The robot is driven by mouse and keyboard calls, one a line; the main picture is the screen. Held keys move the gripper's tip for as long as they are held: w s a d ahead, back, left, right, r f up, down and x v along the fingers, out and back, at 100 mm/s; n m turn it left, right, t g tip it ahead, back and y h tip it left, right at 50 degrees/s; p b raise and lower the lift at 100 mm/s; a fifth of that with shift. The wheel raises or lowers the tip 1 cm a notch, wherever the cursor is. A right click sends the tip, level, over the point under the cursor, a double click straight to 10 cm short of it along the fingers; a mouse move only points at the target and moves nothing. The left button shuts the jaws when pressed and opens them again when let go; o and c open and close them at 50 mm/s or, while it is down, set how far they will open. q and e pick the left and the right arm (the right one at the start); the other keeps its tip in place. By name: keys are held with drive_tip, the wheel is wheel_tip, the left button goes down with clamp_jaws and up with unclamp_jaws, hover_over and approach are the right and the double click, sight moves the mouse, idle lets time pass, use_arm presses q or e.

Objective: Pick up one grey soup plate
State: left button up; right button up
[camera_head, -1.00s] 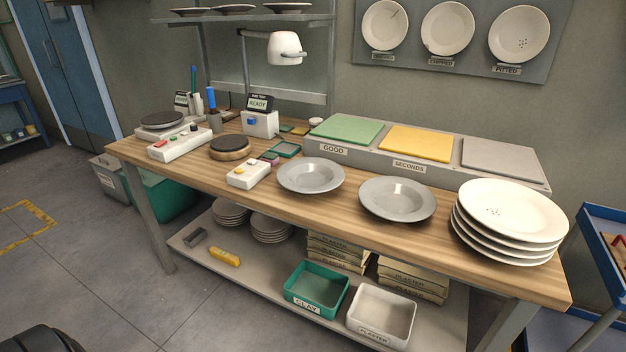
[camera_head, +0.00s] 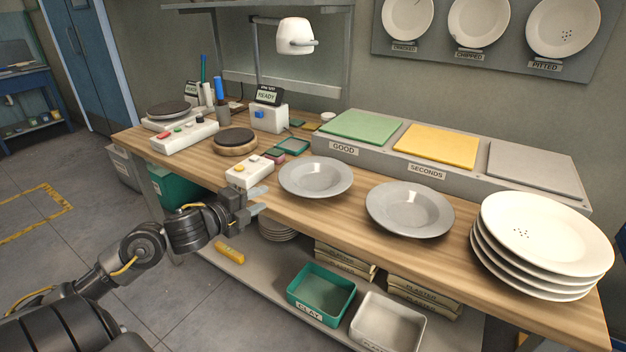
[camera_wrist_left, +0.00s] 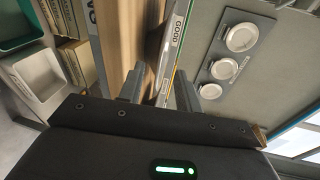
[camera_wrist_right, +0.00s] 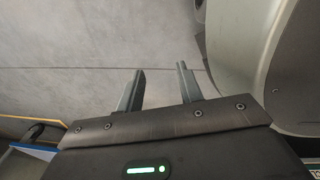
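Two grey soup plates lie apart on the wooden bench: the left grey soup plate (camera_head: 316,178) near the button box, and the right grey soup plate (camera_head: 409,210) beside the white stack. My left gripper (camera_head: 262,200) is at the bench's front edge, left of the left grey plate and not touching it. Its fingers are apart and empty; they also show apart in the left wrist view (camera_wrist_left: 158,92). My right gripper (camera_wrist_right: 160,86) shows only in its own wrist view, open and empty, with bare floor beyond it.
A stack of white plates (camera_head: 545,235) stands at the bench's right end. A white button box (camera_head: 250,172) sits just behind my left gripper. Behind the plates are the green GOOD pad (camera_head: 360,127) and yellow SECONDS pad (camera_head: 436,146). Bins stand on the lower shelf.

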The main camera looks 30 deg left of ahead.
sight(284, 187)
use_arm(q)
drive_tip(key=x, duration=0.4)
drive_tip(key=shift+w+d, duration=0.1)
drive_tip(key=shift+w, duration=0.65)
drive_tip(key=p+x, duration=0.1)
drive_tip(key=x, duration=0.2)
drive_tip(key=shift+w, duration=0.25)
drive_tip(key=shift+w+f, duration=0.2)
drive_tip(key=shift+w, duration=0.25)
drive_tip(key=shift+d, duration=0.1)
clamp_jaws()
use_arm(e)
drive_tip(key=shift+s, duration=0.95)
use_arm(q)
drive_tip(key=shift+r, duration=0.15)
use_arm(e)
drive_tip(key=shift+r, duration=0.1)
